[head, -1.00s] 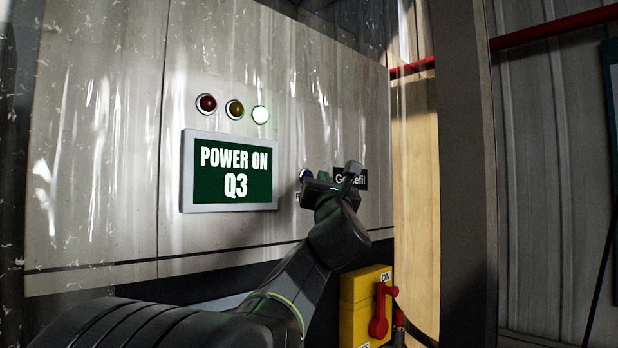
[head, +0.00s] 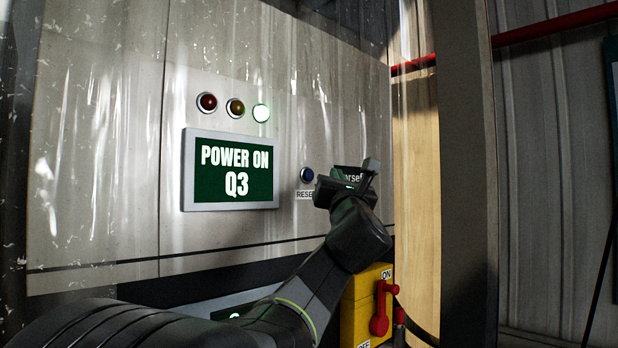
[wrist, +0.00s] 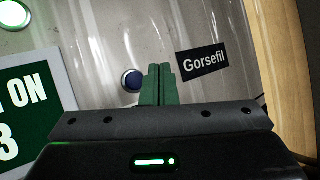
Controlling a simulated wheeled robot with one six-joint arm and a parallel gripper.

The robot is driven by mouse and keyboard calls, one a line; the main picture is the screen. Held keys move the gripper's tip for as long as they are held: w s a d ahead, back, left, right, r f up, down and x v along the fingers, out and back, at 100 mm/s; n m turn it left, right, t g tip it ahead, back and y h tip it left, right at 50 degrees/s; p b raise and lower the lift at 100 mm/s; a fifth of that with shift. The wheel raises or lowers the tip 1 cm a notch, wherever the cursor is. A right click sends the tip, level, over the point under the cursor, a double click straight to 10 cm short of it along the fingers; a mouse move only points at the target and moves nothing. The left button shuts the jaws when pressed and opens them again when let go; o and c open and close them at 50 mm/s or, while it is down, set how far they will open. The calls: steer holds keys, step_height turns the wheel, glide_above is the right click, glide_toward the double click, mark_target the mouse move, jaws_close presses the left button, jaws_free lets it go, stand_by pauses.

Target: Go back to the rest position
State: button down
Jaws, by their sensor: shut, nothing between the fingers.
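My gripper (wrist: 157,84) is shut and empty; its two green fingers lie side by side in the wrist view. In the head view my gripper (head: 345,190) is in front of the grey panel (head: 110,130), just right of the blue reset button (head: 307,175). The gripper partly covers the black Gorsefil label in the head view; the label (wrist: 203,62) is fully visible in the wrist view.
A screen (head: 236,172) reads POWER ON Q3. Above it the green lamp (head: 261,113) is lit; the red lamp (head: 207,103) and amber lamp (head: 235,108) look dark. A yellow switch box (head: 355,310) with a red handle (head: 381,310) at ON stands below my wrist. A grey post (head: 466,150) is at right.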

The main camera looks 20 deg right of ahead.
steer(key=p, duration=0.1)
steer(key=w, duration=0.1)
steer(key=w+p, duration=0.1)
steer(key=shift+a+r+p, duration=0.3)
steer(key=shift+a, duration=0.05)
steer(key=shift+p, duration=0.8)
steer(key=s+d, duration=0.2)
steer(key=s, duration=0.3)
steer(key=shift+s+f, duration=0.3)
steer(key=shift+s, duration=0.05)
steer(key=shift+w+d, duration=0.1)
